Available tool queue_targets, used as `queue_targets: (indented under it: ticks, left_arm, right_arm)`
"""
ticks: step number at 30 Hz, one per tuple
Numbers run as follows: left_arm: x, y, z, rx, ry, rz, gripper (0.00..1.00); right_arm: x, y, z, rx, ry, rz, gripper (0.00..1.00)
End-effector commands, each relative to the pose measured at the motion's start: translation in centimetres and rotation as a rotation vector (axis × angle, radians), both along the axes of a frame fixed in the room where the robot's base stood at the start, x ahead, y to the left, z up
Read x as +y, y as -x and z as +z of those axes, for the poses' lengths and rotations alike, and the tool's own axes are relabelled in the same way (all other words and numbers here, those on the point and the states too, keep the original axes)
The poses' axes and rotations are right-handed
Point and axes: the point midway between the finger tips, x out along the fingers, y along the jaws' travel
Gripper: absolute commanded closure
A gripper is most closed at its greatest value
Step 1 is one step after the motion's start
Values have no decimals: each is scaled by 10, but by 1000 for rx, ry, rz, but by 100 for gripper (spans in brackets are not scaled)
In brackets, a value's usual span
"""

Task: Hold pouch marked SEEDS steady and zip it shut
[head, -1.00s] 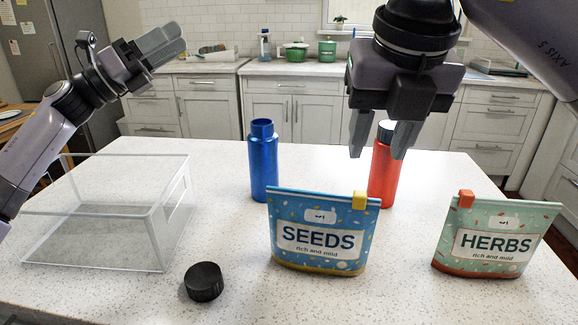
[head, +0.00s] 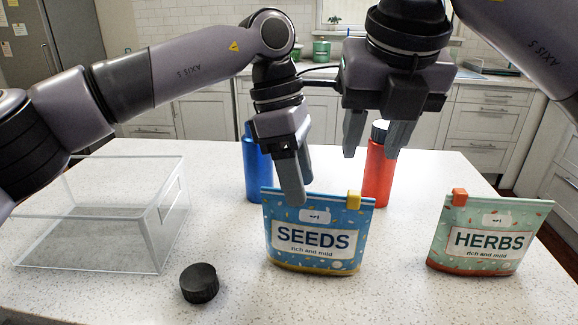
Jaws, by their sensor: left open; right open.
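The blue SEEDS pouch (head: 316,240) stands upright on the counter in the head view. Its yellow zip slider (head: 354,200) sits near the right end of the top edge. My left gripper (head: 297,188) is open, pointing down at the pouch's top edge left of centre; its fingers overlap the top edge in the picture, and I cannot tell whether they touch it. My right gripper (head: 373,140) is open and empty, pointing down above and behind the slider.
A green HERBS pouch (head: 486,238) with an orange slider stands at right. A blue bottle (head: 256,170) and a red bottle (head: 378,176) stand behind the SEEDS pouch. A black cap (head: 199,283) lies in front left. A clear box (head: 105,262) stands at left.

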Motion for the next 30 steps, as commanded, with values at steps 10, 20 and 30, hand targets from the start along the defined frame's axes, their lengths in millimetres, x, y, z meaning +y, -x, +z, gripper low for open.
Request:
queue_targets:
  ticks: [10,20,30]
  left_arm:
    - [14,-2,4,-103,-248,33,46]
    - [13,-1,-42,-101,-244,31,46]
    - [13,-1,-60,-103,-242,31,46]
  right_arm:
    - [0,0,0,0,0,0,57]
    - [0,0,0,0,0,0,57]
    - [0,0,0,0,0,0,57]
